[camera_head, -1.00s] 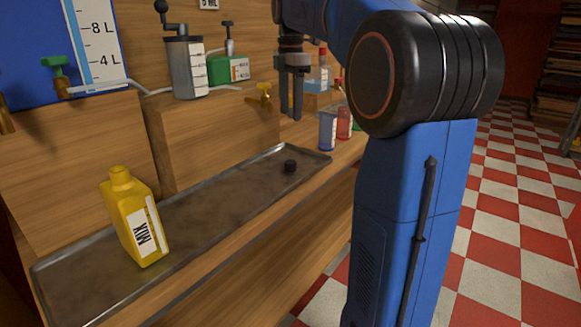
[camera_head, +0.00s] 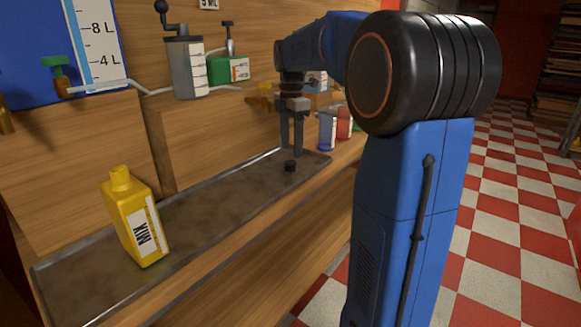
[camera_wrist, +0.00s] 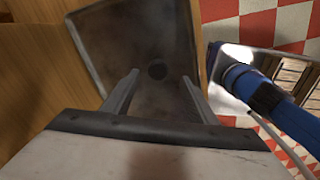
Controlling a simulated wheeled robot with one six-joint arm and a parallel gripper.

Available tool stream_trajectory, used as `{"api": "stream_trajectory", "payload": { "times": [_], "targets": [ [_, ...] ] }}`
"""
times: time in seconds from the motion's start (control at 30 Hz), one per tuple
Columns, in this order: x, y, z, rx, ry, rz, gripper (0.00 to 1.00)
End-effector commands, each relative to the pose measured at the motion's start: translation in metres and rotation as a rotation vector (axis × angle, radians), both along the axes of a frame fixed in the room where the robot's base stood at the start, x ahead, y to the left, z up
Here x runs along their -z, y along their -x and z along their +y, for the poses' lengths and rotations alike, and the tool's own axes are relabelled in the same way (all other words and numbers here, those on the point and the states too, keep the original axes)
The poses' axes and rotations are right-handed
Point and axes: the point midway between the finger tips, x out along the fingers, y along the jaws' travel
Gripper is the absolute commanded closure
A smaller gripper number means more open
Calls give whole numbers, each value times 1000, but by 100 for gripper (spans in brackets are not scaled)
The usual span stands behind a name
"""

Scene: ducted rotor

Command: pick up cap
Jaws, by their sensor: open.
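The cap (camera_head: 290,166) is a small black cylinder. It sits on the grey metal tray (camera_head: 215,200), near the tray's far right end. In the wrist view the cap (camera_wrist: 157,71) is a dark disc on the tray, seen beyond and between my two fingertips. My gripper (camera_head: 292,152) points down just above the cap, with its fingers apart and nothing between them. The wrist view also shows my gripper (camera_wrist: 160,78) open. A yellow bottle (camera_head: 135,215) labelled MIX stands upright at the left of the tray, with its neck at the top.
A blue-based cup (camera_head: 327,132) and a red one (camera_head: 344,124) stand just right of the tray's far end. The middle of the tray is clear.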

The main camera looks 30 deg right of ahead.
Motion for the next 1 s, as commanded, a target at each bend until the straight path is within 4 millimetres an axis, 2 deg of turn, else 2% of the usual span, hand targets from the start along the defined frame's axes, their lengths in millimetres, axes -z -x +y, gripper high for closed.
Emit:
{"api": "stream_trajectory", "payload": {
  "times": [0.13, 0.43, 0.77, 0.93, 1.0],
  "targets": [
    [10, -1, 0, 0, 0, 2, 48],
    [47, -3, 0, 0, 0, 1, 48],
    [53, -3, 0, 0, 0, 0, 48],
    [53, -3, 0, 0, 0, 0, 88],
    [53, -3, 0, 0, 0, 0, 91]
  ]
}}
